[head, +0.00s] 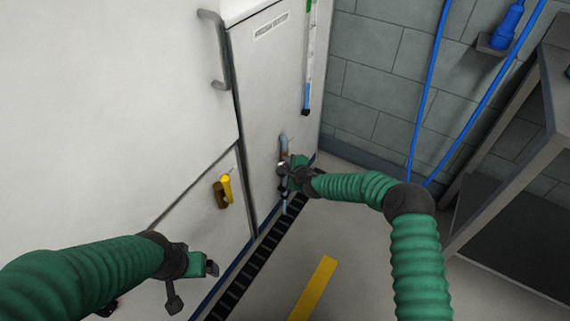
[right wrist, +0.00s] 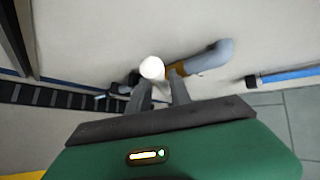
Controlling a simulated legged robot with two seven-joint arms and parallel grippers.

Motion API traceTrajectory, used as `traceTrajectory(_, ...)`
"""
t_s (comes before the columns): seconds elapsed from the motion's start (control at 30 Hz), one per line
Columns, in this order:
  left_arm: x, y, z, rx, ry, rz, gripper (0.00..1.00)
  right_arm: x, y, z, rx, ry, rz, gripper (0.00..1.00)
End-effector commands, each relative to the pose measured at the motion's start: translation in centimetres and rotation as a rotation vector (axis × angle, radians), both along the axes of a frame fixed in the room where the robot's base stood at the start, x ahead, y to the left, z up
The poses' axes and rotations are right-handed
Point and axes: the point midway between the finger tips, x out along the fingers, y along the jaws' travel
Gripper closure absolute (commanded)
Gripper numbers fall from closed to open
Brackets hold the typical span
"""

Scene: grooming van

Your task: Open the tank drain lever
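The drain fitting sits low on the pale tank panel (head: 258,110). Its grey-blue pipe (head: 284,143) shows above my right gripper (head: 286,174), which hides the middle. In the right wrist view the pipe elbow (right wrist: 207,58) has an orange-brown band, with a white round end (right wrist: 152,68) beside it. I cannot tell which part is the lever. The right fingers (right wrist: 161,82) stand apart close to these parts, with a gap between the tips. Contact is unclear. My left gripper (head: 209,267) is at lower left, away from the fitting; its finger gap is not clear.
A yellow handle (head: 226,187) is on the lower left panel. A gauge strip (head: 308,75) hangs above the fitting. A dark floor grate (head: 250,270) runs below the panels. Blue hoses (head: 428,95) and a grey bench (head: 520,130) stand at right.

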Motion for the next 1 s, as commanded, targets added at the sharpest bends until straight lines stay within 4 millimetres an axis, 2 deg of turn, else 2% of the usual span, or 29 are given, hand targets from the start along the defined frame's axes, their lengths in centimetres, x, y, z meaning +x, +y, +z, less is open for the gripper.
traceTrajectory(0.1,0.0,0.0,0.0,0.000,0.000,0.000,0.10,0.0,0.3,0.2,0.001,-0.003,0.004,0.63)
traceTrajectory(0.47,0.0,0.0,0.6,0.000,0.000,0.000,0.10,-0.6,0.3,0.9,0.002,-0.003,0.007,0.63)
traceTrajectory(0.57,0.0,0.0,1.7,0.000,0.000,0.000,0.10,-2.0,-0.2,2.2,0.002,-0.004,0.007,0.63)
traceTrajectory(0.8,0.0,0.0,4.9,0.000,0.000,0.000,0.10,-7.6,-2.2,6.0,0.002,-0.003,0.006,0.63)
traceTrajectory(1.0,0.0,0.0,6.7,0.000,0.000,0.000,0.10,-11.8,-3.6,8.3,0.003,-0.002,0.004,0.63)
